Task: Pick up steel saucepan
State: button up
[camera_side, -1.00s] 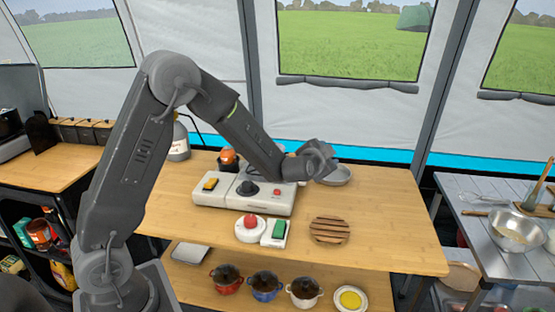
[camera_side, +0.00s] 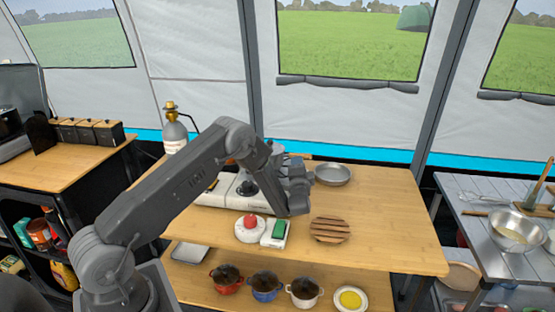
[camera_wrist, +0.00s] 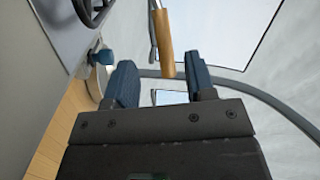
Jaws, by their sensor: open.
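A shallow grey metal pan (camera_side: 333,174), which looks like the steel saucepan, sits at the back of the wooden table in the side view. A brown wooden handle (camera_side: 298,155) shows up and left of it, partly behind my arm; I cannot tell for sure that they join. My gripper (camera_side: 297,192) is left of and nearer than the pan, above the table by the stove, holding nothing. In the wrist view my gripper (camera_wrist: 160,75) has its two blue fingers apart. A wooden handle (camera_wrist: 164,42) shows beyond the gap between them, not gripped.
A white stove (camera_side: 213,195) stands behind my arm. A round white plate with a red item (camera_side: 250,229), a green-topped block (camera_side: 276,233) and a slatted wooden trivet (camera_side: 330,229) lie in front. Small pots (camera_side: 264,285) stand on the lower shelf. The table's right side is clear.

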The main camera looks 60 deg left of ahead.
jog(key=shift+r+x, duration=0.15)
jog(key=shift+x, duration=1.5)
jog(key=shift+r+x, duration=0.1)
jog(key=shift+x, duration=1.5)
jog(key=shift+c, duration=0.5)
grip_shut()
jog(key=shift+r, duration=0.15)
